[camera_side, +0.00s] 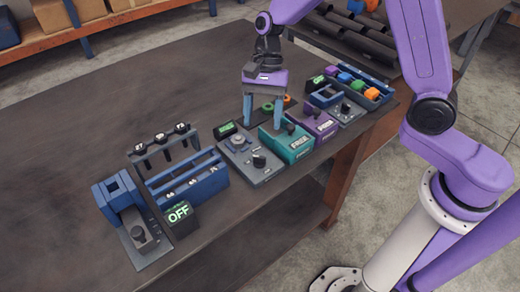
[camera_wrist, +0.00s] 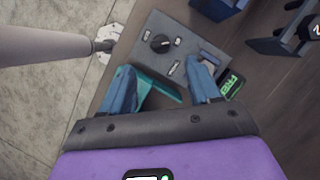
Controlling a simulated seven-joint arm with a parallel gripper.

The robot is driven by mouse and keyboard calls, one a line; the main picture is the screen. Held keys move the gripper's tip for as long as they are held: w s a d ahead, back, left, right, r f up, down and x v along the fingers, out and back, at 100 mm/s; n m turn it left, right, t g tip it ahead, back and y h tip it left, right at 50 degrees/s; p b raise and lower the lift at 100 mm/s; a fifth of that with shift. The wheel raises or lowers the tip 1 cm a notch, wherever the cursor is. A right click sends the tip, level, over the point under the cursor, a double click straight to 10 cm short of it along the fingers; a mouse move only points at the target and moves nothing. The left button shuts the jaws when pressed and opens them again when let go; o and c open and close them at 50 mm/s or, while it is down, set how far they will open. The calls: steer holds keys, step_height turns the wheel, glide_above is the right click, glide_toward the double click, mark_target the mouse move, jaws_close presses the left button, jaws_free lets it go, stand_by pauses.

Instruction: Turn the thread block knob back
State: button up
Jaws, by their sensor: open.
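A grey plate (camera_side: 263,174) with a dark round knob (camera_side: 259,161) lies just in front of the teal block. I cannot tell for certain which is the thread block. My gripper (camera_side: 262,125) points down over the teal block and the plate, open. In the wrist view, my fingers (camera_wrist: 160,68) are apart, with part of the teal block (camera_wrist: 158,86) between them and the plate's knob (camera_wrist: 160,43) beyond the tips.
A small display (camera_side: 225,130) stands beside the grey plate. A blue rack (camera_side: 187,185) and a blue fixture (camera_side: 119,192) with a display reading OFF (camera_side: 179,214) stand nearer. A tray of coloured parts (camera_side: 358,88) is behind. The table's left side is clear.

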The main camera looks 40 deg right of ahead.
mark_target(260, 157)
steer(key=x, duration=0.9)
steer(key=shift+f, duration=0.1)
steer(key=c, duration=1)
